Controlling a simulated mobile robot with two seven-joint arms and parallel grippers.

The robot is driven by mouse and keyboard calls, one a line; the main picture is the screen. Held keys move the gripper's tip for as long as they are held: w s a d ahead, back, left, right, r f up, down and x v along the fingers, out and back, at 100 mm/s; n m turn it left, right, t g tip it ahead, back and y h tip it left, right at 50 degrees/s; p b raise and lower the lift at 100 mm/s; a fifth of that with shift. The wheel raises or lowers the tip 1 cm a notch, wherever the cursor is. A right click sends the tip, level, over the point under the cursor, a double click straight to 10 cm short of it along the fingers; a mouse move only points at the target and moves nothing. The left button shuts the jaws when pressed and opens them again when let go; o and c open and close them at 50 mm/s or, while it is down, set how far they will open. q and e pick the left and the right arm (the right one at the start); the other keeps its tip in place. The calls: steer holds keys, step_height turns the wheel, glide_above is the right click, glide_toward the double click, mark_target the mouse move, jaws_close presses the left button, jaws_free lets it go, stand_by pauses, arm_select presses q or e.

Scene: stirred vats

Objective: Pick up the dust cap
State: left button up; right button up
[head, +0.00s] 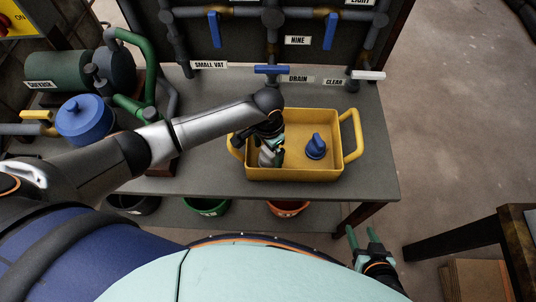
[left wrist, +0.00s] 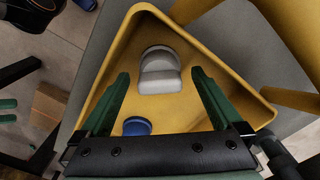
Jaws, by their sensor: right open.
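A yellow tray (head: 300,174) with two side handles stands on the grey bench. In it are a light grey cap-like piece (head: 265,158) at the left and a blue knobbed piece (head: 316,148) at the right; neither is labelled, so I cannot tell for certain which is the dust cap. My left gripper (left wrist: 160,75) is open over the tray, with the grey piece (left wrist: 160,72) between and beyond its fingers, with gaps on both sides. The blue piece (left wrist: 137,126) is partly hidden by the gripper body. My right gripper (head: 362,236) is open and empty, off the bench's front edge.
Pipes with blue handles (head: 272,70) and a white handle (head: 368,75) stand behind the tray. A blue lidded pot (head: 85,120) and green pump (head: 65,75) are at the left. Coloured buckets (head: 288,208) sit below. Bench space right of the tray is clear.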

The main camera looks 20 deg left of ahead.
arm_select(q)
steer(key=c, duration=1.4)
steer(key=shift+o, duration=0.2)
steer(key=shift+r, duration=0.1)
